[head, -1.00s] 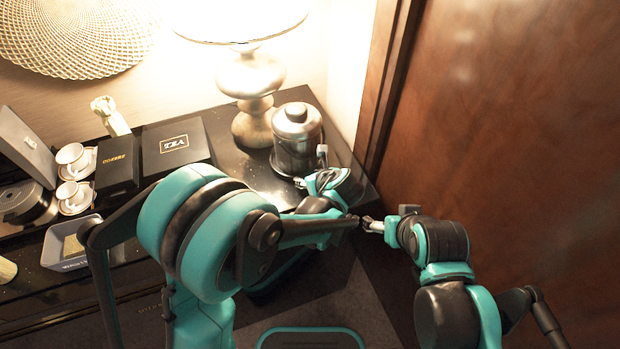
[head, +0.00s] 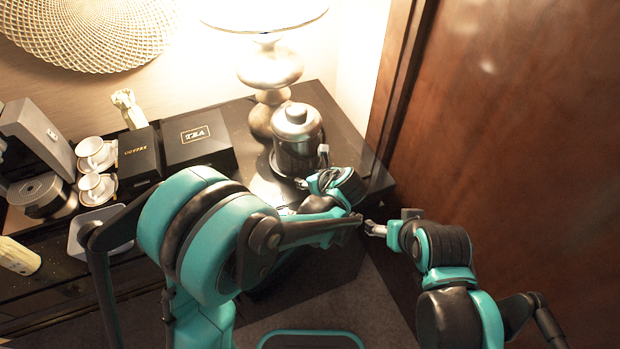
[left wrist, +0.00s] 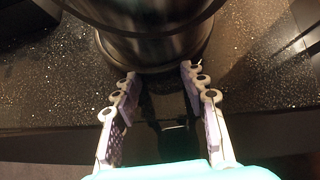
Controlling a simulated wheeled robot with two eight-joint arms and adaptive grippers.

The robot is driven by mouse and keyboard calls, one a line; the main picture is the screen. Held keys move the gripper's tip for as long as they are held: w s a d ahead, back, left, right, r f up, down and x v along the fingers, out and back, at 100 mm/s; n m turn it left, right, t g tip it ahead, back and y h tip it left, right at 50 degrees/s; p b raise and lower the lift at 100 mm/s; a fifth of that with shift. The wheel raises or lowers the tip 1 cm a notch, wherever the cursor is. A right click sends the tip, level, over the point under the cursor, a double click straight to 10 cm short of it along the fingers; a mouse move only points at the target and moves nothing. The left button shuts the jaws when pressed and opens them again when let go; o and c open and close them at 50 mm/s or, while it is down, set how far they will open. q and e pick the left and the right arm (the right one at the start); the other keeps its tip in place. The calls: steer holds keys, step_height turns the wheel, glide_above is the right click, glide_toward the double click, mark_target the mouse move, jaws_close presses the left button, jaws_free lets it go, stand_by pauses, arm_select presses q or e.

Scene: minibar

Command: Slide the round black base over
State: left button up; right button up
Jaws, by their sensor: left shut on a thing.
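A shiny metal canister (head: 296,130) with a domed lid stands upright on a round black base (head: 276,166) on the dark counter, right beside the lamp foot. My left gripper (head: 324,168) is at its near right side. In the left wrist view the canister (left wrist: 150,35) is at the top. My left gripper's two fingers (left wrist: 160,85) reach to its lower edge, spaced apart, with a dark part of the base between them. The exact contact is hard to see. My right gripper (head: 371,228) hangs in front of the counter, away from the base; its jaw opening is unclear.
A lamp (head: 270,70) stands close behind and left of the canister. A tea box (head: 195,138), coffee box (head: 138,155), cups (head: 95,152) and coffee machine (head: 38,140) fill the left. A wooden panel (head: 500,150) bounds the right. Some counter is free right of the canister.

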arm_select(q)
steer(key=o, duration=1.4)
steer(key=shift+f, duration=0.1)
steer(key=shift+w, duration=0.1)
steer(key=v, duration=1.2)
steer(key=s+a+n+h, duration=0.1)
steer(key=s+a+n, duration=0.3)
steer(key=a+n, duration=0.3)
steer(key=s+a+n+h, duration=0.1)
steer(key=s+a+n, duration=0.3)
steer(key=n, duration=0.9)
steer(key=s+a+r+n+h, duration=0.1)
steer(key=s+a+n+h, duration=0.1)
steer(key=s+a+n, duration=0.3)
steer(key=shift+a+n+g, duration=0.4)
steer(key=shift+a+n, duration=2)
steer(key=shift+n, duration=0.3)
